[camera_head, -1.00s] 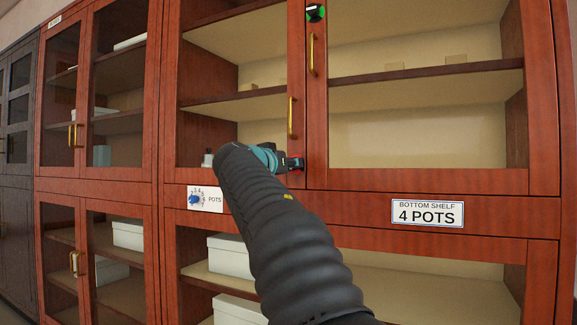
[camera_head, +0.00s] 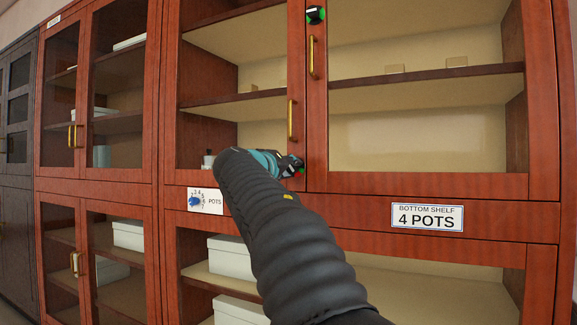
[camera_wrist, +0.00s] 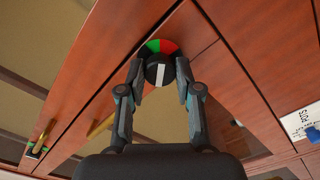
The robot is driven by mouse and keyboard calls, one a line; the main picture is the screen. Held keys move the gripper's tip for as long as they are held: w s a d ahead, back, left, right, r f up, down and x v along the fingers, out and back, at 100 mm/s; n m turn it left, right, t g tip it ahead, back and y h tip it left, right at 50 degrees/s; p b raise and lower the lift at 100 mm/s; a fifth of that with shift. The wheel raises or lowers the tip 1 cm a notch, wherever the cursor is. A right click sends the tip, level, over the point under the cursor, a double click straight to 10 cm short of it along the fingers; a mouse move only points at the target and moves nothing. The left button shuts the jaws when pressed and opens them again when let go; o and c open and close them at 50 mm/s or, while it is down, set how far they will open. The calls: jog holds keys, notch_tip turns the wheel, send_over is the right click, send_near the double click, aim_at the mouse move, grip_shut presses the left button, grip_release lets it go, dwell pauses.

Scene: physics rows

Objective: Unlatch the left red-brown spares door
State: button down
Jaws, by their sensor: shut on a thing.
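The left red-brown door (camera_head: 170,100) has glass, a brass handle (camera_head: 291,120) and a round latch at its lower right corner. In the wrist view the latch's black knob (camera_wrist: 160,71) has a white stripe, roughly upright in the picture, before a green and red disc (camera_wrist: 158,47). My gripper (camera_wrist: 160,76) is shut on the knob, one finger on each side. In the head view my gripper (camera_head: 292,165) hides most of the latch; a little green shows beside it. The door looks closed.
The right door (camera_head: 540,100) has a brass handle (camera_head: 312,57) and its own black and green latch (camera_head: 316,14). Below the doors are a blue selector dial (camera_head: 195,201) and a "4 POTS" sign (camera_head: 427,215). White boxes (camera_head: 231,258) stand in the lower cabinet.

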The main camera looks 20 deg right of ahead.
jog(key=n+p, duration=0.4)
jog(key=n, duration=0.6)
jog(key=shift+r, duration=0.1)
jog(key=shift+n, duration=0.4)
jog(key=c, duration=0.8)
grip_release()
jog(key=v, duration=1.2)
